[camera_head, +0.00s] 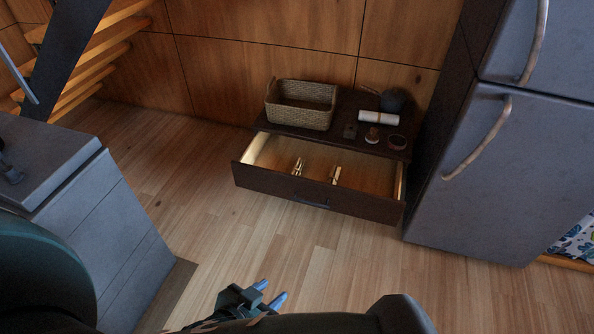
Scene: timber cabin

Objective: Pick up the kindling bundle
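Two small pale wooden pieces lie apart in the open drawer (268,190) of a low dark cabinet: a left piece (298,167) and a right piece (335,174). Either could be the kindling bundle; they are too small to tell. My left gripper (271,291) is at the bottom of the head view, well short of the drawer. Its two bluish fingertips are apart with nothing visible between them. My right gripper is not in view.
On the cabinet top stand a woven basket (300,117), a white roll (379,117), a dark round pot (394,101) and small items. A grey fridge (485,185) stands right, a grey counter unit (105,235) left. Wood floor (330,255) before the drawer is clear.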

